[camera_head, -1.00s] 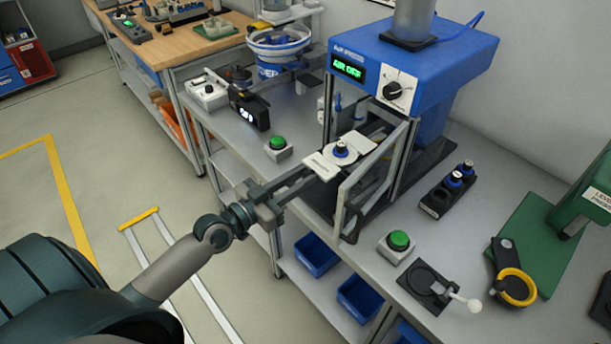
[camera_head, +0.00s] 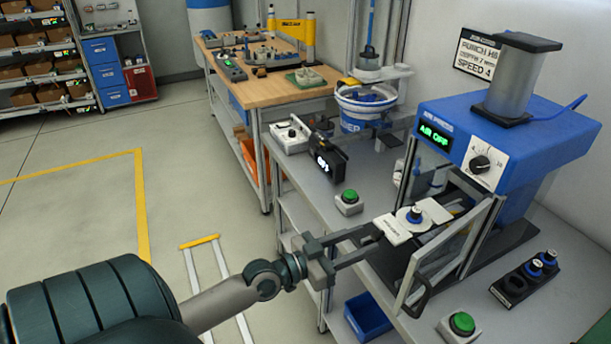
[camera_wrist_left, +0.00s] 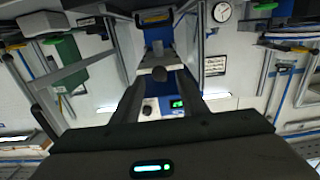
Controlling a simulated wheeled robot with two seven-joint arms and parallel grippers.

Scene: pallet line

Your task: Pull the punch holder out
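The punch holder (camera_head: 392,230) is a white labelled plate at the open front of the blue air press (camera_head: 510,135). My right gripper is out of view.
The press's clear guard door (camera_head: 445,255) stands open close to the right of the plate. A green button (camera_head: 350,197) is left of it and another (camera_head: 462,324) is at the front. A black rack (camera_head: 524,281) with blue-capped pieces lies right. A blue bin (camera_head: 367,316) sits below.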

